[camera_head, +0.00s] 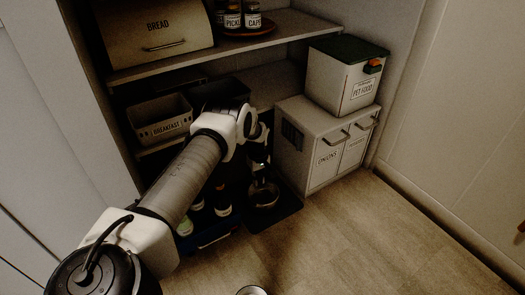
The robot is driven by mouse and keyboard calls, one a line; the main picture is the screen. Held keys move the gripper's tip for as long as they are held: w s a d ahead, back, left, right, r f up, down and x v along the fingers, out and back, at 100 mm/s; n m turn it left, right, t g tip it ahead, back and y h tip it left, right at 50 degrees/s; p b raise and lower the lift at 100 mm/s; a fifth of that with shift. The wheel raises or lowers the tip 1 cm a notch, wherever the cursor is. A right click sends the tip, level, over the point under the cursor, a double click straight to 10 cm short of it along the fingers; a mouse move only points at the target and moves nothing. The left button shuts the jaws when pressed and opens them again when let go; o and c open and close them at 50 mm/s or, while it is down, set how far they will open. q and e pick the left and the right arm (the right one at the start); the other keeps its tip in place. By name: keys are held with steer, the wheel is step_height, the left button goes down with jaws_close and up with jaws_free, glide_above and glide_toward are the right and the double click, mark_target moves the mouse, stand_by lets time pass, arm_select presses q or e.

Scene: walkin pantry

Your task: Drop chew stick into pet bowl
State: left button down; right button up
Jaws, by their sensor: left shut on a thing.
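My left arm reaches in from the lower left toward the bottom of the shelving. Its gripper (259,160) points down above a metal pet bowl (264,194), which sits on a dark mat (285,212) on the floor. The gripper is shut on a thin thing, the chew stick, which is too dark and small to make out clearly. The held stick is above the bowl; I cannot tell the exact gap.
A dark blue crate with bottles (222,205) stands left of the mat. A white onion bin (310,160) with a pet food box (346,75) on top stands to the right. The wooden floor at right is clear.

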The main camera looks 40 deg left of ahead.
arm_select(q)
steer(key=shift+f, duration=0.55)
steer(key=shift+r, duration=0.1)
arm_select(e)
steer(key=shift+w+f, duration=0.2)
steer(key=shift+f, duration=0.2)
arm_select(q)
steer(key=c, duration=1.1)
jaws_free()
steer(key=shift+r, duration=0.1)
step_height(320, 180, up, 12)
steer(key=shift+f, duration=0.1)
arm_select(e)
steer(key=shift+s, duration=0.15)
